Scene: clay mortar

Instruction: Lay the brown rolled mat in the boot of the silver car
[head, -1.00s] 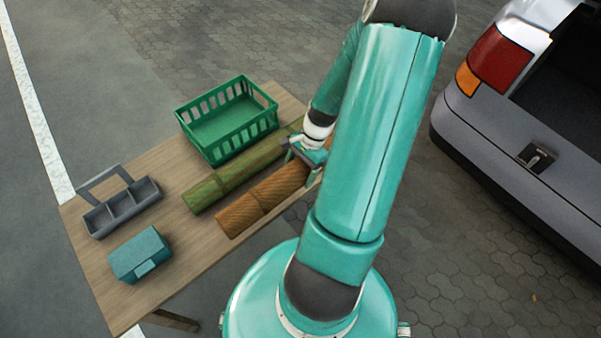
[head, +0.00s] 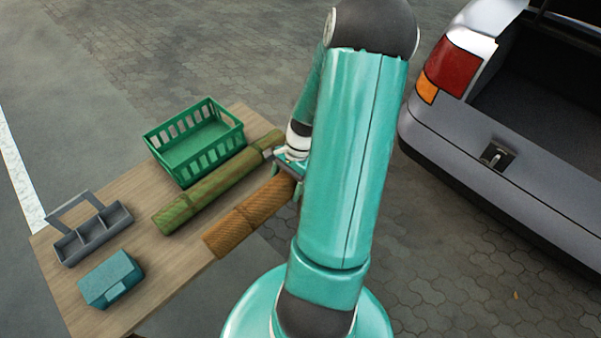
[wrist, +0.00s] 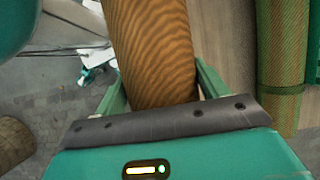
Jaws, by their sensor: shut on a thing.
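The brown rolled mat (head: 238,224) slants along the table's near right edge in the head view, apart from the green mat. Its right end is hidden behind my arm. My gripper (head: 296,178) is shut across the mat towards that end. In the wrist view my gripper (wrist: 160,90) has one finger on each side of the brown mat (wrist: 150,45). I cannot tell how high the mat is above the table. The silver car (head: 480,165) stands at the right with its dark boot (head: 545,110) open; most of the boot floor lies outside the view.
The wooden table (head: 150,265) also holds a green rolled mat (head: 205,195), a green crate (head: 195,140), a grey divided caddy (head: 95,232) and a teal box (head: 110,280). Bare paving lies between table and car.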

